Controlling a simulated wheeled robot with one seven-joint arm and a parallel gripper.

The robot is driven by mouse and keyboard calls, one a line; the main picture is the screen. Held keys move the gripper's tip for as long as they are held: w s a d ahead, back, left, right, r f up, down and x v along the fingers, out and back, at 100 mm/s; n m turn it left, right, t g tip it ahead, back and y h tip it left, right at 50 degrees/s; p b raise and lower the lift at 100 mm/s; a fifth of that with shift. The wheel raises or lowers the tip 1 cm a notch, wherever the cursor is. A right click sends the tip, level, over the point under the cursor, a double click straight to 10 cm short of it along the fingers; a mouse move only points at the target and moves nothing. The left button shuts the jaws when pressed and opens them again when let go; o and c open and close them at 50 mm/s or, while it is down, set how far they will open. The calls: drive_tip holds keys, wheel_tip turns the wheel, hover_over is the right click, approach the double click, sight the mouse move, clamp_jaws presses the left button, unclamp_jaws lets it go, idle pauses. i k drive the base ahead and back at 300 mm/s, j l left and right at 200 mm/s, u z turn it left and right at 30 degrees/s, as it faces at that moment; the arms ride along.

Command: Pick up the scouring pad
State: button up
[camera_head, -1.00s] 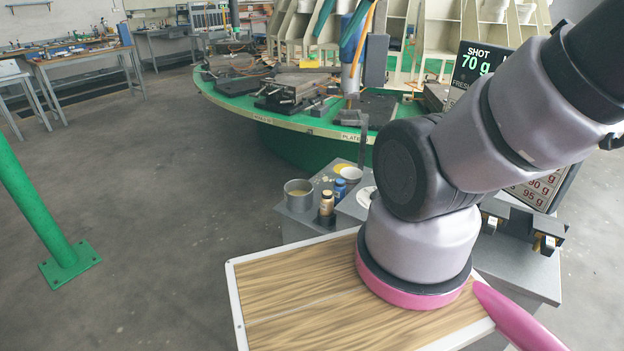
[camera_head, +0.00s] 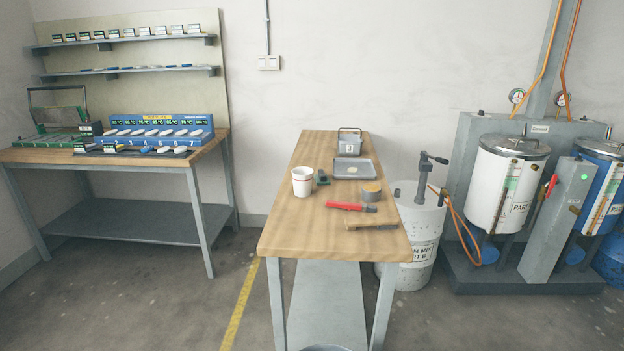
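A small dark green block (camera_head: 322,177) lies on the wooden top of the middle table (camera_head: 290,232), just right of a white cup (camera_head: 303,181). It may be the scouring pad, but it is too small to tell for certain. My gripper and arm are not in view.
The middle table also holds a red-handled tool (camera_head: 350,207), a small tub (camera_head: 371,191), a grey tray (camera_head: 353,168), a grey box (camera_head: 350,141) and a flat board (camera_head: 372,226). A bench (camera_head: 118,155) stands left, a drum (camera_head: 416,245) and tanks (camera_head: 505,185) right. Floor between the tables is clear.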

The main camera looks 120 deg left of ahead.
sight(321, 178)
drive_tip(key=k+j+u, duration=0.1)
drive_tip(key=u, duration=2)
drive_tip(key=l+u, duration=0.15)
drive_tip(key=u, duration=1.5)
drive_tip(key=i+j+u, duration=0.15)
drive_tip(key=j+u, duration=0.15)
drive_tip(key=j, duration=0.2)
drive_tip(key=i+j+u, duration=0.3)
drive_tip(key=j, duration=0.15)
drive_tip(key=i+j+u, duration=0.15)
drive_tip(key=j+u, duration=0.15)
drive_tip(key=i+j+u, duration=0.3)
drive_tip(key=j, duration=0.15)
drive_tip(key=i+j+z, duration=0.1)
drive_tip(key=i, duration=0.35)
drive_tip(key=i+j+z, duration=0.1)
drive_tip(key=i+j, duration=0.15)
drive_tip(key=i, duration=0.15)
drive_tip(key=i+l+z, duration=0.1)
drive_tip(key=i+z, duration=0.55)
drive_tip(key=z, duration=0.2)
drive_tip(key=i+j+z, duration=0.15)
drive_tip(key=i+z, duration=0.25)
drive_tip(key=i+j+z, duration=0.2)
drive_tip(key=z, duration=0.2)
drive_tip(key=i+j+z, duration=0.85)
drive_tip(key=j, duration=0.3)
drive_tip(key=i+j+z, duration=0.3)
drive_tip(key=j, duration=0.15)
